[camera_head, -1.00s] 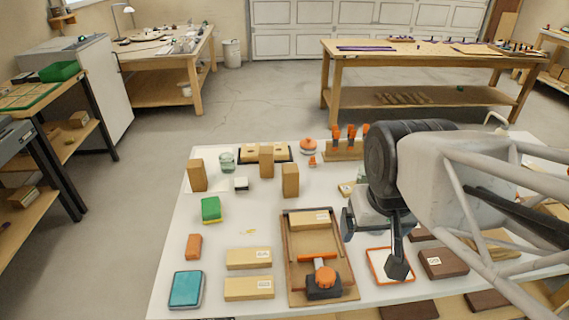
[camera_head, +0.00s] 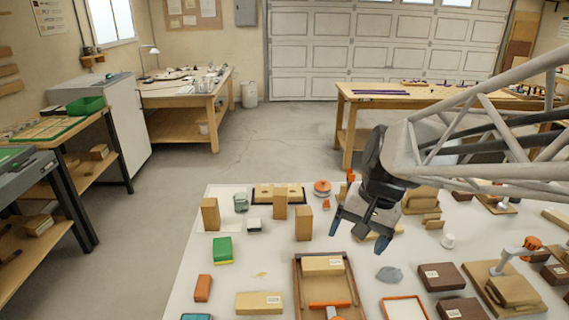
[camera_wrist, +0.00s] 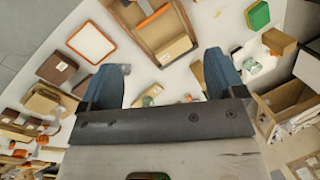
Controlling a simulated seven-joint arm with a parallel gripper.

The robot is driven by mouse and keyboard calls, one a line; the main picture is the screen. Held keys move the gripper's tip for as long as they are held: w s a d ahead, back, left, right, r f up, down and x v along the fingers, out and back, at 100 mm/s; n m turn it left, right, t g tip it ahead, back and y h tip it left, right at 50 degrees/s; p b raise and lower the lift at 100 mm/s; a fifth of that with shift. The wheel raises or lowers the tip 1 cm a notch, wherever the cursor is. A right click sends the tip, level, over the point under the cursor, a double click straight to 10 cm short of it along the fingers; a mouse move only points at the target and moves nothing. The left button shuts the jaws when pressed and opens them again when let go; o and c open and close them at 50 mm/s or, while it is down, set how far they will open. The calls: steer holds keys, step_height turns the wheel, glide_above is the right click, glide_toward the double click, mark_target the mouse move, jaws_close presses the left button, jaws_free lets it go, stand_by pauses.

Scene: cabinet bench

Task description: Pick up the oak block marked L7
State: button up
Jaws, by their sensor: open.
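My gripper (camera_head: 356,238) is open and empty, above the white table, behind and right of the wooden tray. Its spread fingers also show in the wrist view (camera_wrist: 163,78). Light wood blocks with white labels are in view: one lies on the table at the front left (camera_head: 258,303), and one lies inside the tray (camera_head: 322,265), also seen in the wrist view (camera_wrist: 174,49). The label text is too small to read, so I cannot tell which is L7.
The wooden tray (camera_head: 297,285) holds an orange bar. An orange-rimmed white square (camera_head: 403,308) lies right of it. Dark labelled blocks (camera_head: 442,277) lie farther right. A green-and-yellow sponge (camera_head: 222,250) and orange block (camera_head: 203,288) are left. Bare tabletop lies around the sponge.

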steer(key=w+a+f+m+g+y, duration=0.1)
steer(key=w+f+m+y, duration=0.2)
steer(key=w, duration=0.7)
steer(key=m+y, duration=0.8)
steer(key=m, duration=0.2)
glide_toward(304, 217)
step_height(304, 217, down, 3)
steer(key=w+a, duration=0.2)
steer(key=w, duration=0.1)
steer(key=shift+s+d+f, duration=0.1)
steer(key=shift+d, duration=0.05)
steer(key=shift+x, duration=1.3)
steer(key=shift+x, duration=2.65)
